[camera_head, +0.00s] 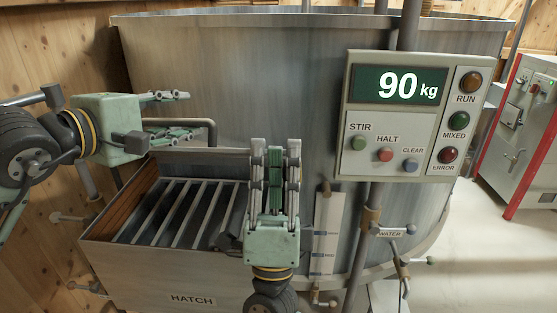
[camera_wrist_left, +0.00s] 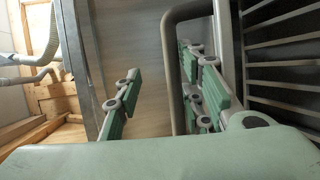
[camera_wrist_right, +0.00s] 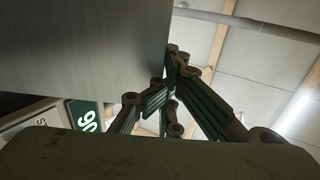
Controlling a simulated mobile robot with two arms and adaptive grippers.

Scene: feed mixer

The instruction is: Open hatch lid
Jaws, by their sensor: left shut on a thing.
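The hatch (camera_head: 192,298) is an open-topped metal box on the front of the mixer tank, with a barred grate (camera_head: 180,212) showing inside. A grey panel (camera_head: 205,160), seemingly the hatch lid, stands raised along the box's back edge. A bent grey handle (camera_head: 212,133) rises above it and also shows in the left wrist view (camera_wrist_left: 170,60). My left gripper (camera_head: 178,114) is at this handle, with its fingers on either side of the bar.
The mixer tank (camera_head: 290,90) rises behind the hatch. A control panel (camera_head: 395,115) reading 90 kg is at the right. A gauge (camera_head: 327,235) and a water valve (camera_head: 390,233) are below it. A red-edged cabinet (camera_head: 520,135) stands at far right, with bare floor before it.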

